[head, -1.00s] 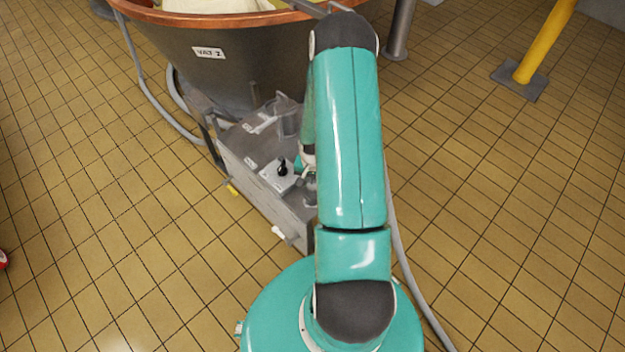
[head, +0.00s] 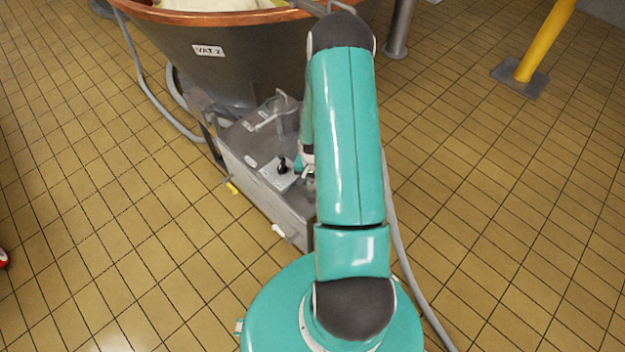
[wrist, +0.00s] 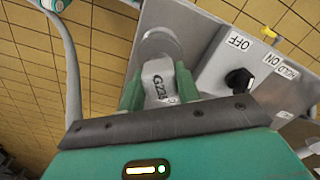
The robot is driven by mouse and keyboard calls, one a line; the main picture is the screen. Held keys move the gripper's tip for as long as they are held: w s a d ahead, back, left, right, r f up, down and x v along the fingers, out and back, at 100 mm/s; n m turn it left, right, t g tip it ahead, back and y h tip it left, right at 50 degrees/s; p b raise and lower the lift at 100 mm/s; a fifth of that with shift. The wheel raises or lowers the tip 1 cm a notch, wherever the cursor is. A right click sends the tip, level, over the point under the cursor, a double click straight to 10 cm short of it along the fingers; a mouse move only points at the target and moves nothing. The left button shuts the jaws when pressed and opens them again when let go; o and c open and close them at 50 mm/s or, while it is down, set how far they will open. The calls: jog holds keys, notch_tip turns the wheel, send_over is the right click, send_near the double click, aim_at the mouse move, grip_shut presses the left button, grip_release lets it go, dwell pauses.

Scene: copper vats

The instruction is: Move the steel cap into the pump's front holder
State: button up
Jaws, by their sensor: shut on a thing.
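My gripper (wrist: 158,92) is shut on a grey block lettered "G23", which I take to be part of the steel cap (wrist: 158,76). A round grey disc (wrist: 158,42) shows just beyond the block. I cannot tell whether the disc belongs to the cap or to the pump. The pump (head: 262,155) is a grey box below the vat in the head view. Its front holder cannot be made out clearly. In the head view my arm hides most of the gripper, which is close to the pump's top near the switch.
A black knob (wrist: 239,80) with OFF, ON and HOLD labels sits right of the gripper in the wrist view. The copper-rimmed vat (head: 240,62) stands behind the pump. Grey hoses run along both sides. A yellow post (head: 545,40) stands far right. The tiled floor is otherwise largely clear.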

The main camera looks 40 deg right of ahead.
jog(key=shift+f, duration=0.1)
jog(key=o, duration=1.2)
jog(key=shift+c, duration=0.2)
notch_tip(320, 180, up, 14)
jog(key=shift+f, duration=0.1)
